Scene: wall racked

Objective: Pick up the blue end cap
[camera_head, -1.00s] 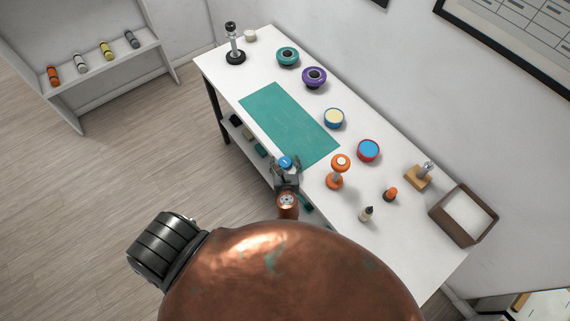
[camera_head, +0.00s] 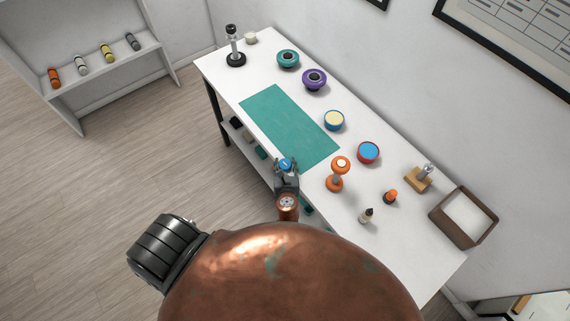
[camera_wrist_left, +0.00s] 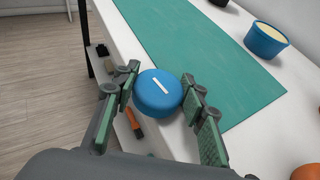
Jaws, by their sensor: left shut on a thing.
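The blue end cap (camera_wrist_left: 158,94) is a round blue piece with a white bar mark on top. In the left wrist view it sits between the two fingers of my left gripper (camera_wrist_left: 160,97), which is shut on it. In the head view the cap (camera_head: 286,164) shows at the tip of my left gripper (camera_head: 286,169), by the near edge of the white table, beside the corner of the green mat (camera_head: 290,125). I cannot tell whether the cap touches the table. My right gripper is not in view.
An orange spool-shaped piece (camera_head: 337,175) stands just right of the gripper. A blue tub with cream contents (camera_head: 334,120) and a red-rimmed blue tub (camera_head: 368,152) stand behind it. A brown open box (camera_head: 464,232) is at the right end. The mat is clear.

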